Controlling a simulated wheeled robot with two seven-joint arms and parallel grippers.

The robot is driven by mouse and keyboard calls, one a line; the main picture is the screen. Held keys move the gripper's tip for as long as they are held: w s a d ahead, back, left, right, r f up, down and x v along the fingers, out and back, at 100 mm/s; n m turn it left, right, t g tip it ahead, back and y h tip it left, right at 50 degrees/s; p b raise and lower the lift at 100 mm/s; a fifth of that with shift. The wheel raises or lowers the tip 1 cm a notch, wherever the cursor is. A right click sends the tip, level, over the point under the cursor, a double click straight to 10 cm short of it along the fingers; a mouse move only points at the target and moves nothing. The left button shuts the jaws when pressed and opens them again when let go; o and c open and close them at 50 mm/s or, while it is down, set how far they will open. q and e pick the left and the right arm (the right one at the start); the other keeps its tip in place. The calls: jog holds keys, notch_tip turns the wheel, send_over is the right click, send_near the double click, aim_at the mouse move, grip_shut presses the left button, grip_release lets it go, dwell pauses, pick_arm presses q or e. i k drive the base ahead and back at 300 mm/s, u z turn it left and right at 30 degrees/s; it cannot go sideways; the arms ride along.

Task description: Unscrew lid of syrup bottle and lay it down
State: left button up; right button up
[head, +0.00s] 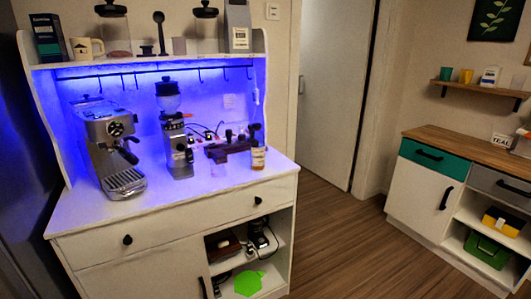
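The syrup bottle appears to be the small amber bottle (258,158) with a pale label. It stands upright near the right end of the white cabinet's countertop (215,193). Its top is dark and small, and I cannot make out whether a lid is on it. Neither of my grippers shows in the head view, and nothing is seen touching the bottle.
An espresso machine (113,145) and a grinder (175,140) stand left of the bottle. A dark brown stand (228,150) is close on its left. The countertop's front strip is clear. Open floor (335,225) separates this cabinet from a wooden-topped counter (465,152).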

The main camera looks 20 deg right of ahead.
aim_at(257, 137)
jog(key=z, duration=1.9)
jog(key=i, duration=3.15)
jog(key=u, duration=2.9)
